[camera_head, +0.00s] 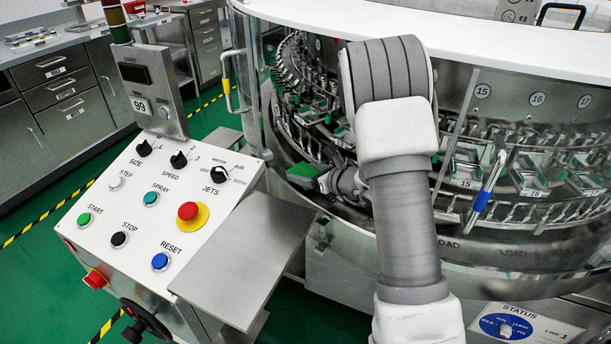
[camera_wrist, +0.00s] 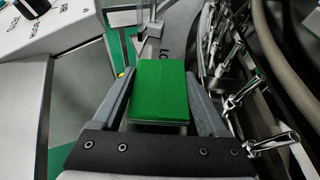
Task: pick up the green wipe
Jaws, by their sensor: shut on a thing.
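The green wipe (camera_wrist: 160,92) is a flat green block between the two fingers of my gripper (camera_wrist: 160,85) in the wrist view. My gripper is shut on it, with a finger along each side. In the head view the green wipe (camera_head: 302,171) shows left of my gripper (camera_head: 318,178), in front of the washer's lower ring. My arm hides part of the washer behind it.
The rotary washer (camera_head: 520,90) with numbered stations and metal clips fills the right side. A control panel (camera_head: 150,205) with knobs and buttons stands at left, with a bare metal shelf (camera_head: 245,262) beside it. The green floor (camera_head: 50,285) is open at far left.

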